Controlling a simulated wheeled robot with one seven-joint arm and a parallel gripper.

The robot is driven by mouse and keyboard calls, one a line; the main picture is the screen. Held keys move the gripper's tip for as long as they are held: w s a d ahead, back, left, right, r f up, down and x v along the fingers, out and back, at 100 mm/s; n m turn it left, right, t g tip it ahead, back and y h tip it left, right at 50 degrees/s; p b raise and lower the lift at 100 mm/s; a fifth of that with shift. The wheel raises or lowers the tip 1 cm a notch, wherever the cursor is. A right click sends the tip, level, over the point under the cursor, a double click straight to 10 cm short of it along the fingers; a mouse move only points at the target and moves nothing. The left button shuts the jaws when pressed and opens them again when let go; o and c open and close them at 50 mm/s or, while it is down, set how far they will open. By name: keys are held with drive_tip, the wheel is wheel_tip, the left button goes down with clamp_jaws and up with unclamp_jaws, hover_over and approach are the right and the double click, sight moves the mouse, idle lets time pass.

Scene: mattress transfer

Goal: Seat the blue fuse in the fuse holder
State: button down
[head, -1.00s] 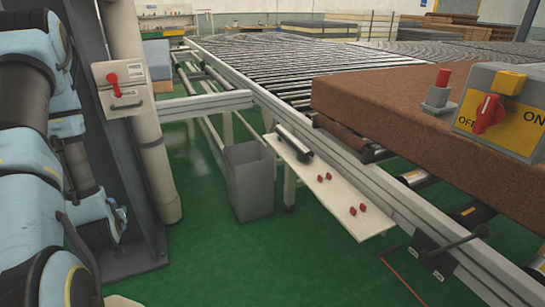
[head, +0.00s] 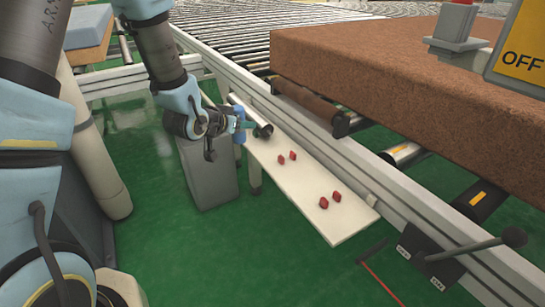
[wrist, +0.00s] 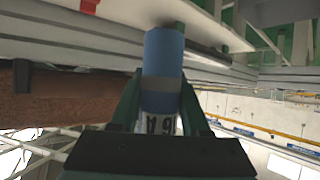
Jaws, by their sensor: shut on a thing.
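My gripper (head: 230,124) is over the left end of a white shelf (head: 335,228) in the head view. It is shut on the blue fuse (head: 239,127), which looks roughly upright there. In the wrist view the fuse (wrist: 163,62) is a blue cylinder with a grey band and a pale printed end, between the two dark green fingers of my gripper (wrist: 160,88). On the shelf stand two pairs of small red clips, apparently the fuse holder: one pair (head: 287,157) nearer the gripper, one pair (head: 330,200) farther right. All look empty. The fuse is apart from them.
A grey bin (head: 208,175) stands below the gripper. A dark and silver cylinder (head: 255,123) lies at the shelf's far end. The conveyor rail (head: 310,140) runs behind the shelf, with a brown mattress (head: 400,85) above. A lever (head: 470,247) is at front right.

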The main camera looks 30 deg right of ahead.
drive_tip(key=s+d+r+m+g+h+b, duration=0.1)
drive_tip(key=s+d+m+g, duration=0.1)
drive_tip(key=s+d, duration=0.35)
drive_tip(key=s+d+r+m+g+b, duration=0.1)
drive_tip(key=s+d+m+g+b, duration=0.2)
drive_tip(key=s, duration=0.4)
drive_tip(key=shift+n+h, duration=0.3)
drive_tip(key=f, duration=0.3)
drive_tip(key=s+d+f, duration=0.1)
drive_tip(key=f, duration=0.1)
drive_tip(key=shift+d+f+p, duration=0.1)
drive_tip(key=shift+f+p, duration=0.1)
drive_tip(key=shift+p, duration=0.1)
hover_over(297, 172)
drive_tip(key=shift+f, duration=2.35)
drive_tip(key=shift+f, duration=0.1)
drive_tip(key=shift+f+b, duration=0.15)
drive_tip(key=shift+b, duration=0.25)
drive_tip(key=shift+c, duration=1.9)
unclamp_jaws()
